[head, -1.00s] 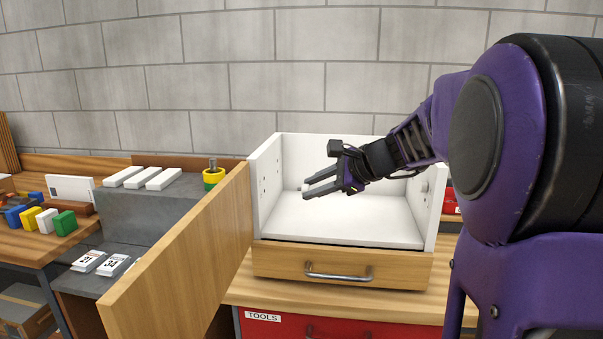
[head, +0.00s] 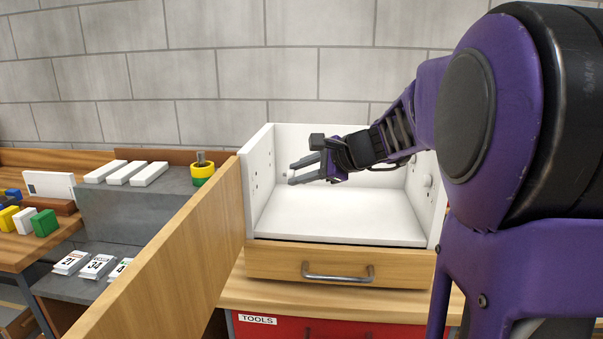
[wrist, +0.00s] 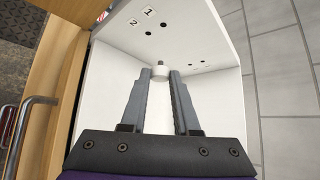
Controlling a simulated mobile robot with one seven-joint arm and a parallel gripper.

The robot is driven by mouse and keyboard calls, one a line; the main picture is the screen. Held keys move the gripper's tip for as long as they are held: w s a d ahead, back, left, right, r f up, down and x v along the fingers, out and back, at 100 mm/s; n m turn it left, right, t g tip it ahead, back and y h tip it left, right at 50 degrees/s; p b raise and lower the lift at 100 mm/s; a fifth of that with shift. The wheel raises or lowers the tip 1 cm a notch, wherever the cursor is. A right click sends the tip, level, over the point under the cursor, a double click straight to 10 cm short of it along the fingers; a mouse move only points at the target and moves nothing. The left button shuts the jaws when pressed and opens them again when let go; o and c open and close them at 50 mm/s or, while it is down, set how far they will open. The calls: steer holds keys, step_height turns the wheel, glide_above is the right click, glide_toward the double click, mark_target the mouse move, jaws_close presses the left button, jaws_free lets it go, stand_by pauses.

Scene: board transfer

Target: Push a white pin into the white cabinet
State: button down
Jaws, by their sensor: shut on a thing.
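The white cabinet (head: 257,205) is an open box on the workbench with a wooden drawer-like front. Its left inner wall has several small dark holes; in the wrist view, the cabinet wall (wrist: 120,45) shows holes near printed numbers 1 and 2. My gripper (wrist: 160,82) is shut on a white pin (wrist: 160,72), which has a grey tip pointing toward that wall, apart from it. In the head view, my gripper (head: 291,173) is inside the cabinet, fingers pointing left; the pin is hard to make out there.
A wooden door panel (head: 175,255) stands open at the front left. White blocks (head: 127,172), a yellow-green ring (head: 202,173) and numbered cards (head: 97,265) are on grey shelving at left. A red tool drawer (head: 300,328) is below. The cabinet floor is clear.

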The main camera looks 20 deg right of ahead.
mark_target(257, 175)
steer(key=shift+w+a, duration=0.3)
steer(key=shift+a, duration=0.45)
steer(key=shift+w+a, duration=0.3)
steer(key=shift+a, duration=0.4)
steer(key=shift+w+a, duration=0.3)
steer(key=shift+a, duration=0.45)
steer(key=shift+w+a, duration=0.2)
steer(key=shift+a, duration=0.35)
steer(key=shift+w+a, duration=0.2)
steer(key=shift+a, duration=0.3)
stand_by(0.3)
steer(key=c, duration=0.6)
jaws_free()
steer(key=shift+r, duration=0.1)
